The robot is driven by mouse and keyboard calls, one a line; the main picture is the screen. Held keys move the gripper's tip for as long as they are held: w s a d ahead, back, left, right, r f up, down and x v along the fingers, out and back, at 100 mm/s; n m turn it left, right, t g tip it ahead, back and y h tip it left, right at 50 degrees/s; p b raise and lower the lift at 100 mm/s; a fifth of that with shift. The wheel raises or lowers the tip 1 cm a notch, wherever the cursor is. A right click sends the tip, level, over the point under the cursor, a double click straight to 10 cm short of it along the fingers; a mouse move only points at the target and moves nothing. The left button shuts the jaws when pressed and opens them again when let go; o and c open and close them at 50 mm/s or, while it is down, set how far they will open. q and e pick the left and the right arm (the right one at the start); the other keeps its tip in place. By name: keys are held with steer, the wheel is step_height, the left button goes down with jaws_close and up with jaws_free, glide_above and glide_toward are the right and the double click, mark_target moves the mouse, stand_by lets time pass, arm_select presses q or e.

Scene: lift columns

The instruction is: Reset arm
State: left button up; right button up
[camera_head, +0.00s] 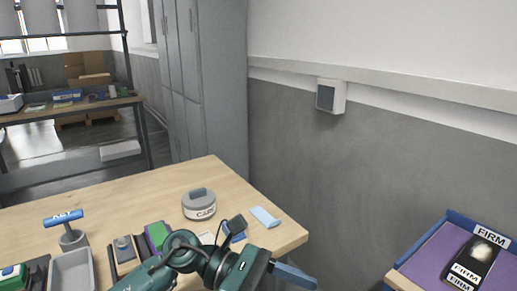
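One teal and black arm (225,268) of mine comes in from the lower left and reaches across the front of the wooden table. A flat blue piece (293,275) shows at its right end, by the table's front right corner. I cannot tell whether it is a finger or something held. The fingertips are not clear, so I cannot tell whether this gripper is open or shut. My other gripper is not in view.
On the table (150,195) are a round grey "CAPS" container (199,205), a light blue piece (265,216), a blue-handled tool (66,225) in a holder, and a grey tray (73,272). A blue-rimmed purple tray (438,262) with a black "FIRM" item (470,262) stands at right.

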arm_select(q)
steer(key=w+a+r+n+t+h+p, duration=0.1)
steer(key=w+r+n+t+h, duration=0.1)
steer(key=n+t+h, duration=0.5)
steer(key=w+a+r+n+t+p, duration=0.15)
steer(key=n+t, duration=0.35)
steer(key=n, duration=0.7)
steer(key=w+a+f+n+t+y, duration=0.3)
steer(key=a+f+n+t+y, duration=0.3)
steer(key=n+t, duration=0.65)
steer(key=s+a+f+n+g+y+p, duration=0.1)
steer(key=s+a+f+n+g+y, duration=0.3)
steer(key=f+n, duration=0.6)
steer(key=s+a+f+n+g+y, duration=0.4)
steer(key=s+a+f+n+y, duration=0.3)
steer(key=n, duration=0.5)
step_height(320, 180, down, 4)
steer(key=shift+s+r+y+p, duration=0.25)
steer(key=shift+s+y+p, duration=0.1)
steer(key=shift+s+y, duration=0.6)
